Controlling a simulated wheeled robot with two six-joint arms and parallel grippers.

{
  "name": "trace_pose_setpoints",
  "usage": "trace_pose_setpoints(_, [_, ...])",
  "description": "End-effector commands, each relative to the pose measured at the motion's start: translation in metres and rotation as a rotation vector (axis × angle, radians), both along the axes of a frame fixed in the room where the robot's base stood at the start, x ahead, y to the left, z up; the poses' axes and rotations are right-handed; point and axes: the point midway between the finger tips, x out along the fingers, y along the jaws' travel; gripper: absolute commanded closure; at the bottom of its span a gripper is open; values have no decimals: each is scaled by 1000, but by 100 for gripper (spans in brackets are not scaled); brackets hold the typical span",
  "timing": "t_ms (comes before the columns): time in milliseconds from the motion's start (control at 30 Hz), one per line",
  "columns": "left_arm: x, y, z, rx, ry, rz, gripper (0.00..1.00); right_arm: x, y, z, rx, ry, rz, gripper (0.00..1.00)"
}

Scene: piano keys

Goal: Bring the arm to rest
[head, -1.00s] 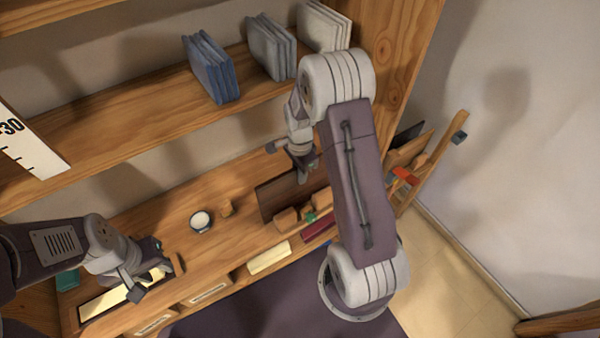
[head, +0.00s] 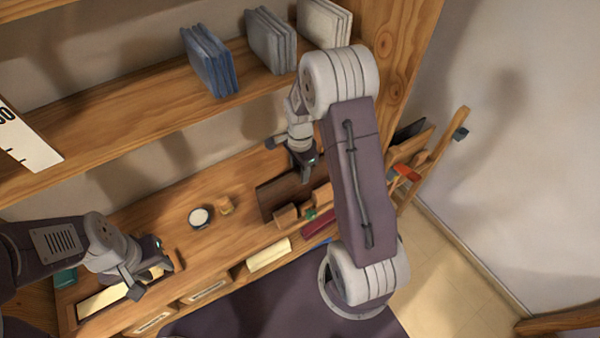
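My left gripper (head: 148,272) is at the lower left, over a pale cream bar (head: 105,298) that lies in a wooden tray on the bench. Its fingers are spread, with nothing seen between them. My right arm crosses the middle of the view, bent at a high elbow. My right gripper (head: 294,155) hangs beyond it, above the back of the bench near a dark brown board (head: 272,196). Its fingers look apart and hold nothing visible. Another cream bar (head: 269,255) lies at the bench's front edge, away from both grippers.
A small round cup (head: 200,217) and a wooden peg (head: 226,205) stand on the wooden bench (head: 160,212). Small wooden blocks (head: 287,215) lie by the board. Above is a shelf with blue books (head: 211,62), grey books (head: 271,42) and white books (head: 324,24). A wooden rack stands right.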

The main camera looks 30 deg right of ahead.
Motion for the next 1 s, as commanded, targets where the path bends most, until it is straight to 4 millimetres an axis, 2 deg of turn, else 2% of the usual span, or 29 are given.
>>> trace_pose_setpoints(200, [0, 0, -13, 0, 0, 0, 64, 2, 0, 48, -2, -9, 0, 62])
trace_pose_setpoints(333, [0, 0, -15, 0, 0, 0, 64, 1, 0, 69, -1, -7, 0, 62])
trace_pose_setpoints(500, [0, 0, -16, 0, 0, 0, 64, 0, 0, 79, -1, -2, 0, 62])
trace_pose_setpoints(767, [0, 0, -15, 0, 0, 0, 64, -1, 0, 79, -1, -3, 6, 62])
trace_pose_setpoints(867, [0, 0, -15, 0, 0, 0, 64, -8, 9, 78, -5, -22, 136, 62])
trace_pose_setpoints(967, [0, 0, -15, 0, 0, 0, 64, -28, 26, 76, -25, -70, 462, 62])
trace_pose_setpoints(1000, [0, 0, -15, 0, 0, 0, 64, -38, 34, 74, -38, -92, 618, 62])
